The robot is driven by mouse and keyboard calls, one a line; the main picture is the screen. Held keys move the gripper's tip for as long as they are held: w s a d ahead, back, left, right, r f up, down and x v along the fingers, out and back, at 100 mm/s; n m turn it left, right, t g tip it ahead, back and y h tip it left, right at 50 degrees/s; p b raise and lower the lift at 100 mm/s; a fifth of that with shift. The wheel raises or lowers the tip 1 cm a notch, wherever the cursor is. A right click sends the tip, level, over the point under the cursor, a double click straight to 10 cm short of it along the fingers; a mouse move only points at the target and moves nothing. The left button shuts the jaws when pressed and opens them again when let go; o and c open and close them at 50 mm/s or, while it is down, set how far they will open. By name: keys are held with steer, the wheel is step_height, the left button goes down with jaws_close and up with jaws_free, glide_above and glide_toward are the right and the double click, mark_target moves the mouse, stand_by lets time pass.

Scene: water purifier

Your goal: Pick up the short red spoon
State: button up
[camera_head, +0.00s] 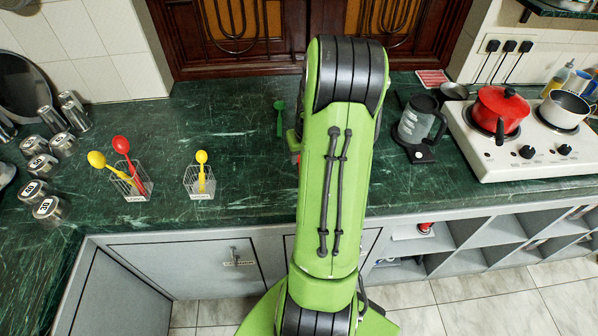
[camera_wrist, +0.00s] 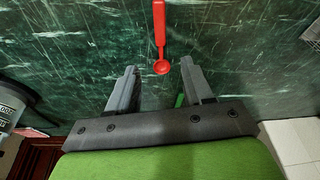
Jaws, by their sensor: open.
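My gripper (camera_wrist: 158,66) is open and empty. The spoon's bowl shows between the two fingertips, and the handle extends beyond them. I cannot tell the height of the fingers above the counter. In the head view my arm hides nearly all of this spoon. Another red spoon (camera_head: 133,165) stands in the left wire basket.
The left wire basket (camera_head: 137,196) also holds a yellow spoon (camera_head: 98,161). A second basket (camera_head: 190,186) holds a yellow spoon (camera_head: 202,158). A green spoon (camera_head: 280,120) lies left of my arm. A kettle (camera_head: 418,122) and a stove (camera_head: 480,150) with pots stand right.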

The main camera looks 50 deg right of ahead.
steer(key=b+x, duration=0.1)
steer(key=x, duration=0.7)
steer(key=shift+f, duration=0.1)
steer(key=shift+c, duration=0.5)
jaws_close()
